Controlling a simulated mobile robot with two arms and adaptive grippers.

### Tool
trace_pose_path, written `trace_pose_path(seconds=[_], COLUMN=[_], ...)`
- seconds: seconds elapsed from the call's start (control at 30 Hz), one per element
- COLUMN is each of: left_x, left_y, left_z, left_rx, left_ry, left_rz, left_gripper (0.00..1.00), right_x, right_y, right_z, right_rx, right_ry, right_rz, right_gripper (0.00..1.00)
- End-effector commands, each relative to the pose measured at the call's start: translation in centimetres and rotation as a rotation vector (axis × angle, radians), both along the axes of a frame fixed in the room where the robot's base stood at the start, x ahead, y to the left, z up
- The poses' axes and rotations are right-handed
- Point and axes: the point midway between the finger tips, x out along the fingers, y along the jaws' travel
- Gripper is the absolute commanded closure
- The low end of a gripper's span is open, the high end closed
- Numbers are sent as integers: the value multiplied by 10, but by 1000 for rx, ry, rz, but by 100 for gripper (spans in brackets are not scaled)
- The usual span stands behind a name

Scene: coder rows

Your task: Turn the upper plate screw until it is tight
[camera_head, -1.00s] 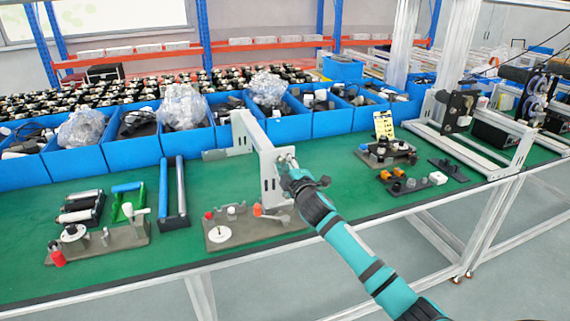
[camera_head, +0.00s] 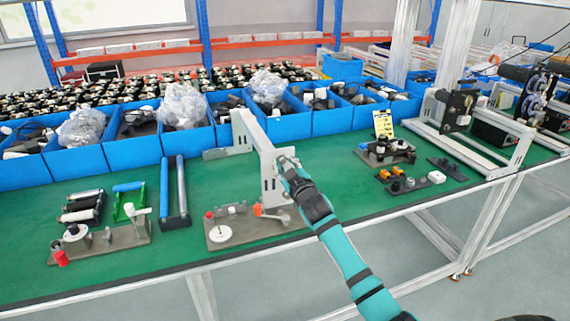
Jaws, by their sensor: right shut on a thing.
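A light grey metal bracket with an upright plate (camera_head: 268,172) stands on the green bench near the middle. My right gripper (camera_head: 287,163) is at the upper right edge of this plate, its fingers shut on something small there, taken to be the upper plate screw. The screw itself is mostly hidden by the fingers and too small to make out. My right arm reaches in from the lower right. My left gripper is not in view.
A grey fixture base (camera_head: 244,232) with a white disc lies just in front of the bracket. Blue bins (camera_head: 182,140) line the back. Fixtures with knobs (camera_head: 384,152) stand to the right. Bare green mat lies right of my forearm.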

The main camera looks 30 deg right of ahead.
Motion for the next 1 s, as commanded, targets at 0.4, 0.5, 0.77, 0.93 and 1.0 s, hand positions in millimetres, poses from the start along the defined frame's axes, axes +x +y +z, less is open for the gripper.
trace_pose_path(seconds=[0.4,0.5,0.77,0.93,1.0], left_x=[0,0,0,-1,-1], left_y=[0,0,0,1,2], left_z=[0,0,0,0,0], left_rx=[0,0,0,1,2], left_ry=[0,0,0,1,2], left_rz=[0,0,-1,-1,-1], left_gripper=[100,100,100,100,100], right_x=[0,0,0,0,-3], right_y=[1,1,0,0,1], right_z=[-5,-5,-3,-2,-2], right_rx=[21,20,18,17,17], right_ry=[5,5,1,0,0], right_rz=[0,0,0,0,0], right_gripper=[100,100,56,56,56])
